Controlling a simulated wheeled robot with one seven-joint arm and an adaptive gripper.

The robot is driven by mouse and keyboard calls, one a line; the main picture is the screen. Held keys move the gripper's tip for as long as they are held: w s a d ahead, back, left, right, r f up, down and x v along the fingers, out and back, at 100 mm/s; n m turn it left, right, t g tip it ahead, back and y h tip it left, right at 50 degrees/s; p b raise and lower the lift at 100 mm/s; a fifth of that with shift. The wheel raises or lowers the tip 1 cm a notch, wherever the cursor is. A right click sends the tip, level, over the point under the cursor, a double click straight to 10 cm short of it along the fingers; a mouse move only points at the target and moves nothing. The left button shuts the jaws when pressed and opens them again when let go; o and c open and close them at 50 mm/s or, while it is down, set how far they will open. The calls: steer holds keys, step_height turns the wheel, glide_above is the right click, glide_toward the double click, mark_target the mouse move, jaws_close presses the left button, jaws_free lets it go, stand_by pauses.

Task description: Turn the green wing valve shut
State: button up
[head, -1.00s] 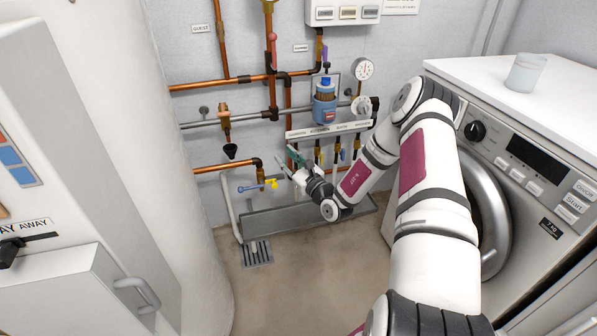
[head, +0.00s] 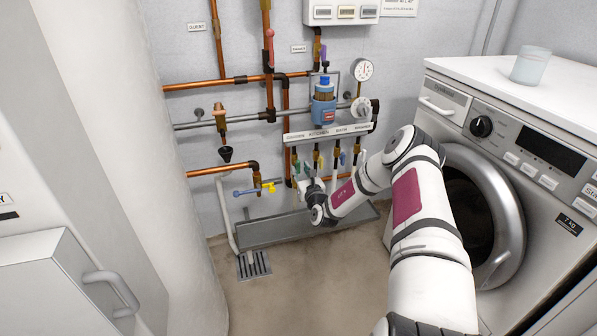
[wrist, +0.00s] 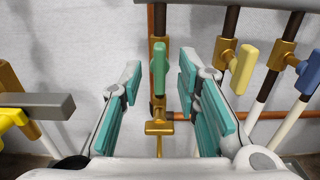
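The green wing valve (wrist: 160,62) sits on a brass fitting of a vertical pipe, near the middle of the wrist view. Its handle looks upright, in line with the pipe. My gripper (wrist: 160,80) is open, with one teal-padded finger to the left of the valve and one to the right. There is a visible gap on both sides, and I see no contact. In the head view my gripper (head: 306,180) is at the row of valves under the labelled strip, and the green handle there is hard to tell from the finger pads.
A yellow wing valve (wrist: 242,70) and a blue one (wrist: 308,72) stand to the right. A yellow tap with a grey lever (wrist: 38,105) is close on the left. A metal trough (head: 270,231) lies below; the washing machine (head: 520,150) is on the right.

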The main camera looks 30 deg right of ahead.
mark_target(299, 167)
steer(key=shift+b+x, duration=0.5)
steer(key=shift+x, duration=1.2)
jaws_close()
